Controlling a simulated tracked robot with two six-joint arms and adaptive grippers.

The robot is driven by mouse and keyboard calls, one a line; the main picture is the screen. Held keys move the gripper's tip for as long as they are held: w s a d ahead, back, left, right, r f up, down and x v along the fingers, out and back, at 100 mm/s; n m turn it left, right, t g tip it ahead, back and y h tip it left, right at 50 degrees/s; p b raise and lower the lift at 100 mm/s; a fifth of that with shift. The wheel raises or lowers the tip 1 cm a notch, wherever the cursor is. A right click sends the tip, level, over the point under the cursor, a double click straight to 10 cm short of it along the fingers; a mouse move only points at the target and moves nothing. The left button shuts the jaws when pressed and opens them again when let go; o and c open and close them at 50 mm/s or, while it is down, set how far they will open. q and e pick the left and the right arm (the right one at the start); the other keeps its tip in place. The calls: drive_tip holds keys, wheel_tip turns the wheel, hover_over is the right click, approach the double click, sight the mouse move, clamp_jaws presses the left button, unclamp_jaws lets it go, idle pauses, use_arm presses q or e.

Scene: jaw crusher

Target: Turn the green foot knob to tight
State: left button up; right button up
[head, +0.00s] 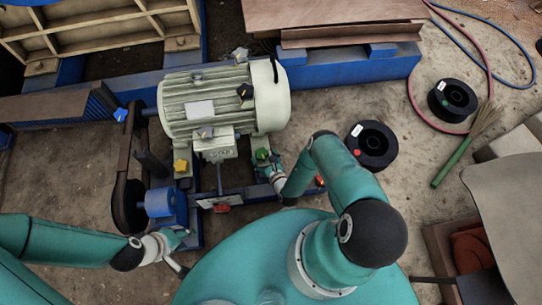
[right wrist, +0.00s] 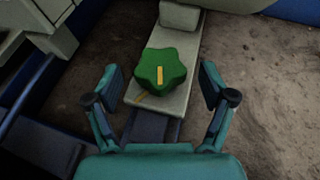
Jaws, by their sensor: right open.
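The green foot knob (right wrist: 173,68) is a lobed knob with a yellow line on top. It sits on a pale foot plate (right wrist: 174,109) in the right wrist view, and an orange mark on the plate shows at its lower left edge. In the head view the knob (head: 261,154) is at the motor's lower right foot. My right gripper (right wrist: 161,88) is open, its fingers apart on either side of the knob and not visibly touching it. My left gripper (head: 184,251) is open and empty below the blue pulley hub, at the lower left.
The ribbed motor (head: 190,105) stands above the knob. A yellow knob (head: 181,165) is on its other foot, and a red knob (head: 221,208) is below. Black spools (head: 372,138) and a hose lie on the ground at right.

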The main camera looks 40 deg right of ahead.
drive_tip(key=v, duration=0.8)
drive_tip(key=shift+s, duration=0.35)
drive_tip(key=shift+a, duration=0.15)
